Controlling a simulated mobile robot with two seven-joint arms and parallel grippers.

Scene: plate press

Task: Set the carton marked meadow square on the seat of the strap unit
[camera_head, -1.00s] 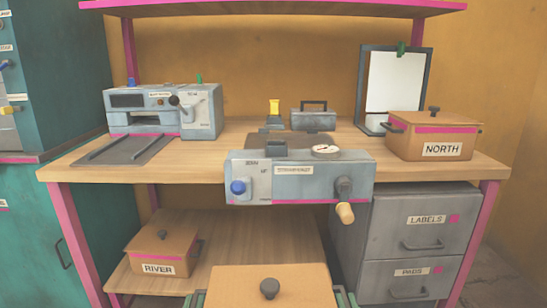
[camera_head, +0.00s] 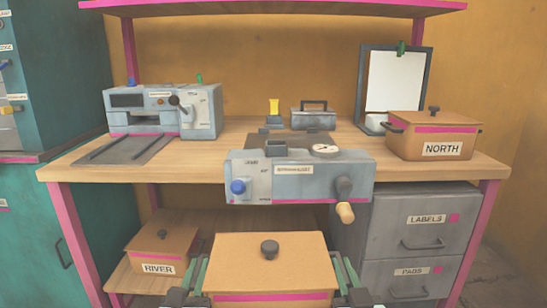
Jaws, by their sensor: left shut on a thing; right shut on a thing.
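A brown carton (camera_head: 270,262) with a dark lid knob and a pink stripe is held at the bottom centre. Its front label is out of view, so I cannot read its mark. My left gripper (camera_head: 188,296) is shut on its left side, my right gripper (camera_head: 354,294) on its right side. A grey machine (camera_head: 201,112) stands at the back left of the bench, with a dark flat plate (camera_head: 124,150) and two bars in front. A grey unit (camera_head: 300,183) with a blue knob, gauge and crank sits at the bench's front centre. Their small labels are unreadable, so I cannot tell which is the strap unit.
A carton marked NORTH (camera_head: 430,140) stands on the bench (camera_head: 225,150) at the right. A carton marked RIVER (camera_head: 160,250) is on the lower shelf. A clipboard (camera_head: 392,82) and small grey box (camera_head: 313,119) stand behind. The crank handle (camera_head: 345,212) juts forward.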

